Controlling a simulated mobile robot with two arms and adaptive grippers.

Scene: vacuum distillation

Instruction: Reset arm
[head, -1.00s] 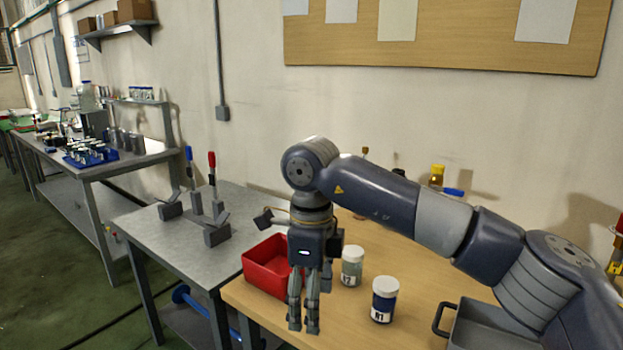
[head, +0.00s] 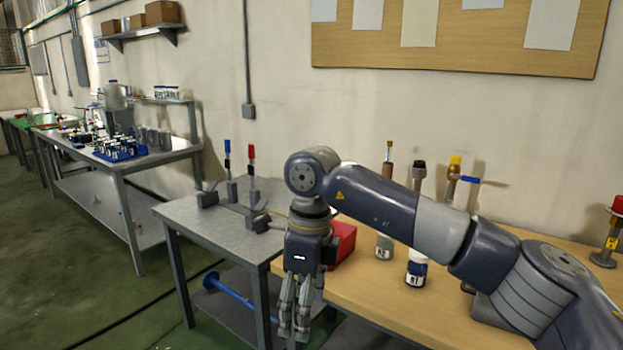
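My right arm comes in from the right and reaches across the wooden bench (head: 365,285). My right gripper (head: 294,335) hangs pointing down, in front of the bench's left end. Its fingers look close together with nothing visible between them, but the angle hides how far apart they are. A red bin (head: 343,243) stands behind the gripper and is partly hidden by it. My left gripper is not in view.
Two labelled jars, a grey one (head: 385,246) and a dark one (head: 416,270), stand on the bench below my forearm. A metal table (head: 200,215) with clamps adjoins at left. Valve fittings (head: 454,178) stand behind the arm. Floor (head: 70,300) at left is clear.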

